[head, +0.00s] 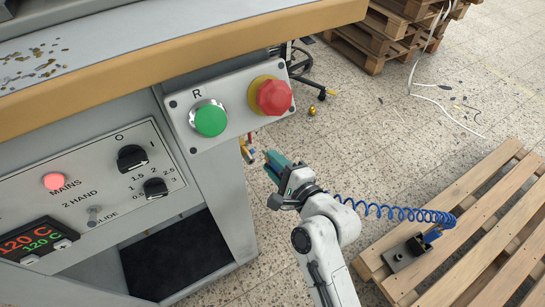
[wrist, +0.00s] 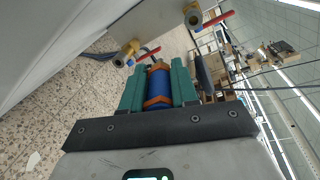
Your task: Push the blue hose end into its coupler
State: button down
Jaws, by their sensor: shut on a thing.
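My gripper (head: 274,163) has teal fingers and is beside the machine, below the button box. In the wrist view my gripper (wrist: 158,68) is shut on the blue hose end (wrist: 158,88), a blue cylinder with orange bands. A blue coiled hose (head: 385,211) runs from near my wrist to the pallet. The wrist view shows two brass couplers with red levers on the machine's side: a nearer one (wrist: 128,52) ahead of the hose end, slightly left, and another (wrist: 194,15) farther right. The hose end appears apart from both. In the head view brass fittings (head: 246,150) are partly hidden by the machine.
The button box (head: 228,102) with green and red buttons juts out just above my gripper. A wooden pallet (head: 470,235) lies at right, with a dark metal block (head: 408,254) on it. More pallets (head: 385,35) are stacked behind. Open tiled floor (head: 385,130) lies between.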

jog(key=shift+s+a+r+m+t, duration=0.15)
jog(key=shift+s+r+t, duration=0.25)
jog(key=shift+r, duration=0.3)
jog(key=shift+s+r+m+t, duration=0.1)
jog(key=shift+s+r+t, duration=0.25)
jog(key=shift+r, duration=0.4)
jog(key=shift+s+a+r+m+t, duration=0.15)
jog(key=shift+s+r+t, duration=0.1)
jog(key=shift+r+t, duration=0.35)
jog(key=shift+d+r, duration=0.1)
jog(key=shift+r, duration=0.05)
jog(key=shift+a+p+x, duration=0.15)
jog(key=shift+p+x, duration=0.6)
jog(key=shift+x, duration=0.65)
jog(key=shift+a+p+x, duration=0.15)
jog(key=shift+p+x, duration=0.6)
jog(key=shift+x, duration=0.65)
jog(key=shift+p+x, duration=0.9)
jog(key=shift+x, duration=0.55)
jog(key=c, duration=0.8)
grip_release()
jog(key=shift+s, duration=0.1)
jog(key=shift+g+y, duration=0.25)
jog(key=shift+y, duration=0.05)
